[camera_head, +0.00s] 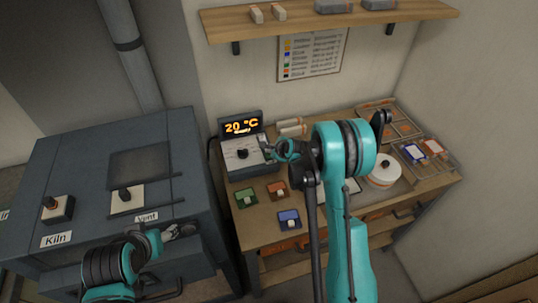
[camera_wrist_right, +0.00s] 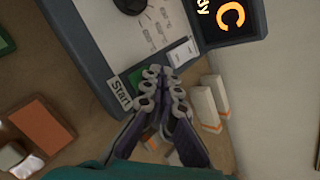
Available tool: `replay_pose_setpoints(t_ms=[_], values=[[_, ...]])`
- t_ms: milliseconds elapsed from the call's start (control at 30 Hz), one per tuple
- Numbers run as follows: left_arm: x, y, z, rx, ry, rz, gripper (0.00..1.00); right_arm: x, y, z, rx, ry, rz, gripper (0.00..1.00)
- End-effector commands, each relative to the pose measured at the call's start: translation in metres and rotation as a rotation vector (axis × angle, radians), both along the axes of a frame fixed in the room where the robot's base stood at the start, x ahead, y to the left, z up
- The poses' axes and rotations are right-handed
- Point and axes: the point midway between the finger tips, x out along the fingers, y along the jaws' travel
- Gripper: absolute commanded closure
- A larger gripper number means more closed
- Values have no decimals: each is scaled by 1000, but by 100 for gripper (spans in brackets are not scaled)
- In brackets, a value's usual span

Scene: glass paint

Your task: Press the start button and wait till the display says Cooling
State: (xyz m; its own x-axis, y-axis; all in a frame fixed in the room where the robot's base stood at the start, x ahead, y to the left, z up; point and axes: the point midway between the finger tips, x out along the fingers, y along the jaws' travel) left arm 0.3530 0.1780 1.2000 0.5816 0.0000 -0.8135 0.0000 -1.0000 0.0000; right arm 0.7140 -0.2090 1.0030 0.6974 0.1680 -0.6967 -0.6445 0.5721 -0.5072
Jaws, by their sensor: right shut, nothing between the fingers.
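The controller (camera_head: 236,172) stands at the back left of the wooden table, with a black knob (camera_head: 242,153) on its pale face. Its display (camera_head: 241,126) reads 20 °C in orange, with a small word below that looks like Ready; part of the display shows in the right wrist view (camera_wrist_right: 228,18). The Start label (camera_wrist_right: 120,92) is beside a green button (camera_wrist_right: 137,80), partly hidden by my fingertips. My right gripper (camera_head: 271,151) is shut and empty, its tips (camera_wrist_right: 163,86) over or at the button; contact cannot be told. My left gripper (camera_head: 178,232) is by the kiln's front, its jaws unclear.
The grey kiln (camera_head: 75,160) with Kiln and Vent controls fills the left. Green (camera_head: 246,204), orange (camera_head: 270,199) and blue (camera_head: 289,226) blocks lie before the controller. A shelf (camera_head: 330,22) hangs above.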

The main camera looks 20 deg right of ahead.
Motion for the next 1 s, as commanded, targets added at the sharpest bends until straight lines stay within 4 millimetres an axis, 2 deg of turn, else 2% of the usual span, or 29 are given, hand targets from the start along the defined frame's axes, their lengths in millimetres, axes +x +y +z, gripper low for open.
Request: replay_pose_setpoints(t_ms=[367, 700, 1000], values=[[0, 0, 0, 0, 0, 0, 41, 0, 0, 0, 0, 0, 0, 100], [0, 0, -13, 0, 0, 0, 41, 0, 0, -9, 0, 0, 0, 100], [0, 0, -12, 0, 0, 0, 41, 0, 0, -8, 0, 0, 0, 100]])
